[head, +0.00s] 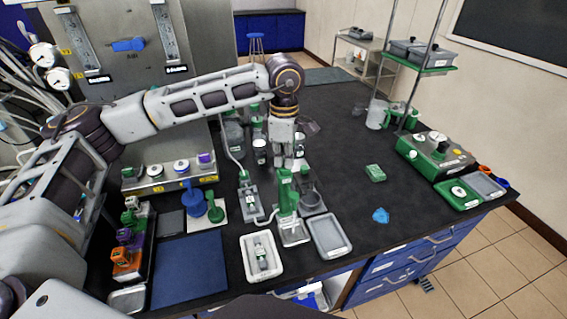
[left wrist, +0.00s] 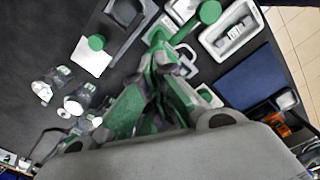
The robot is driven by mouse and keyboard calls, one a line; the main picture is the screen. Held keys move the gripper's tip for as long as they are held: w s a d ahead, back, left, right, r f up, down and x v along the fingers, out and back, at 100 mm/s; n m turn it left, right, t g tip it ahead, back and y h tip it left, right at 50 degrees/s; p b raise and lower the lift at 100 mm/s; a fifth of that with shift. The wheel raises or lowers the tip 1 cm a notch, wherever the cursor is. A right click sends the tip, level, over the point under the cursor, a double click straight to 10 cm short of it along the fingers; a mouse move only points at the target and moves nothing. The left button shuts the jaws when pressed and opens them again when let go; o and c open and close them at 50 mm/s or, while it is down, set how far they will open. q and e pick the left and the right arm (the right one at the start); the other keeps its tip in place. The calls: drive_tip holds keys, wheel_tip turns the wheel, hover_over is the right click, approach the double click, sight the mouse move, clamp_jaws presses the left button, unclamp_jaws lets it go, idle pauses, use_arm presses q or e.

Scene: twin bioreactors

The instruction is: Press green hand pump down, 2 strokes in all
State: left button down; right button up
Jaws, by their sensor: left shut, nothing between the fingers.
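The green hand pump (head: 288,195) stands upright on a pale metal base (head: 293,235) near the front of the black bench. My left gripper (head: 284,164) points down just above the pump's top, with its fingers shut and nothing held between them. I cannot tell from the head view whether the fingertips touch the pump. In the left wrist view the shut green-padded fingers (left wrist: 160,62) cover much of the middle, and green parts beyond the tips are hard to separate from them. My right gripper is not in view.
A white tray (head: 249,270) holding a small bottle and a grey tray (head: 330,237) flank the pump base. A grey holder (head: 311,199) stands close on the right. Blue and green stands (head: 205,207) are to the left. Bench right of the grey tray is mostly clear.

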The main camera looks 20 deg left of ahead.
use_arm(q)
drive_tip(key=shift+f, duration=0.4)
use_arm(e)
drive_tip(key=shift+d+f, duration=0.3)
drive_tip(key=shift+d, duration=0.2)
use_arm(q)
drive_tip(key=shift+r+p, duration=0.45)
drive_tip(key=shift+r, duration=1.65)
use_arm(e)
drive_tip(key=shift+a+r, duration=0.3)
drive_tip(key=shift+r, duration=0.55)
use_arm(q)
drive_tip(key=shift+r+p, duration=0.1)
drive_tip(key=shift+p, duration=0.2)
drive_tip(key=shift+r+p, duration=1.25)
drive_tip(key=shift+r, duration=1.7)
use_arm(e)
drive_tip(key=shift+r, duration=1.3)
use_arm(q)
drive_tip(key=shift+r, duration=0.1)
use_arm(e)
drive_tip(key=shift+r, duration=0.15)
